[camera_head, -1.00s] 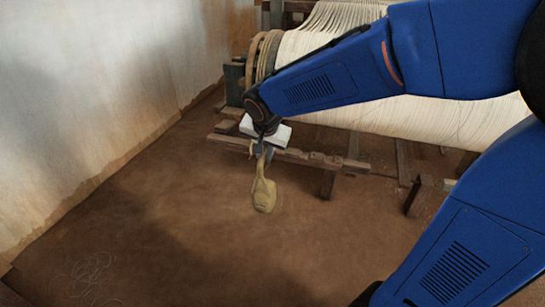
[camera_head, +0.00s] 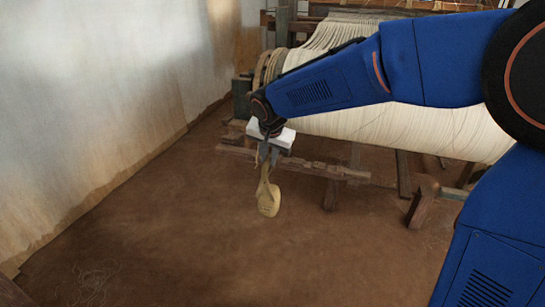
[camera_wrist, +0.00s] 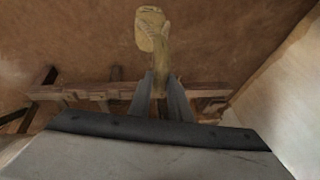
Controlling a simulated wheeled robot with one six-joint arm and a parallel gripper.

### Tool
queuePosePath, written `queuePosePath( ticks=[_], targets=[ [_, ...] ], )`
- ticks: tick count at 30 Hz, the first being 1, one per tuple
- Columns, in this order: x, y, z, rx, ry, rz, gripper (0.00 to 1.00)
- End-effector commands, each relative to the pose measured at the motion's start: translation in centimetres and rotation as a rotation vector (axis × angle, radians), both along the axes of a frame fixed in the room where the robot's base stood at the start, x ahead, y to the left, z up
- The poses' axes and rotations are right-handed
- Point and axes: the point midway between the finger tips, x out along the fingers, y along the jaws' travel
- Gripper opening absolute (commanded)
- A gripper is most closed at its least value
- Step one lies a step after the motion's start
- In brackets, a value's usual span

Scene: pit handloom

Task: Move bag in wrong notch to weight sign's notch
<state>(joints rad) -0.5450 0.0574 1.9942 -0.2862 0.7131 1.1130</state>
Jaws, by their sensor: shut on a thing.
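A yellowish cloth bag (camera_head: 268,198) hangs below my gripper (camera_head: 268,158) in the head view. My gripper is shut on the bag's upper end or strap. In the wrist view the bag (camera_wrist: 151,28) shows beyond the two fingers of my gripper (camera_wrist: 162,90). A wooden bar with notches (camera_head: 318,169) runs behind my gripper, low in front of the loom; it also shows in the wrist view (camera_wrist: 85,91). The bag looks apart from the floor, and whether it touches the bar I cannot tell. No weight sign is readable in either view.
The loom's warp roll (camera_head: 400,125) with pale threads stands behind my arm. Wooden legs (camera_head: 423,200) stick out at the right of the bar. A stained plaster wall (camera_head: 100,90) is at the left. The brown floor (camera_head: 170,230) is mostly clear, with loose thread (camera_head: 92,283) at lower left.

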Motion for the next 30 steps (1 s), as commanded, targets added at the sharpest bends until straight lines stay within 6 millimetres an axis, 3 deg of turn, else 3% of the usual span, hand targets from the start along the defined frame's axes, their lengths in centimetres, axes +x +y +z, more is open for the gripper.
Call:
queuePosePath(
  ticks=[30],
  targets=[
    [-5.9,2.1,0.4,0.001,-0.002,0.001,0.00]
  ],
)
